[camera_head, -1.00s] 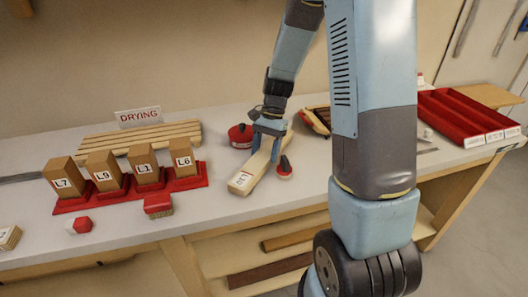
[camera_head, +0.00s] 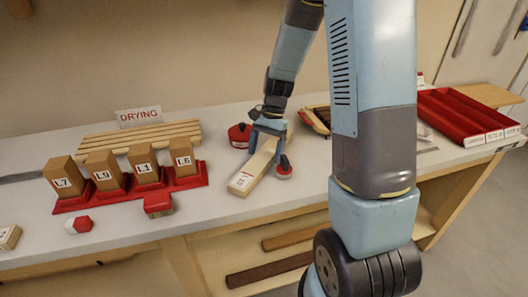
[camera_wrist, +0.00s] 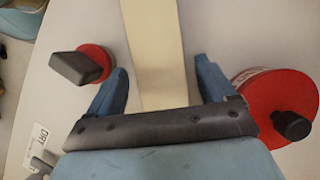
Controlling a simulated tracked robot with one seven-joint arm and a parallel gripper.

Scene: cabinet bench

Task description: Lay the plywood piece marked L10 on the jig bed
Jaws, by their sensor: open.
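A pale wooden strip (camera_head: 250,174) lies on the bench with a small white label near its front end. The label's text is too small to read, so I cannot tell whether it is L10. My gripper (camera_head: 268,146) is over the strip's far part. In the wrist view the open fingers of my gripper (camera_wrist: 163,88) stand on either side of the strip (camera_wrist: 153,45), with gaps between. I cannot pick out the jig bed with certainty; no separate bed shows under the strip.
A red round item with a black knob (camera_head: 240,135) and a smaller red-based, dark-handled item (camera_head: 284,169) flank the strip closely. Left are blocks L7, L9, L1 and L6 in a red stand (camera_head: 80,203), before a slatted rack (camera_head: 150,135). A red compartment tray (camera_head: 455,115) is right.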

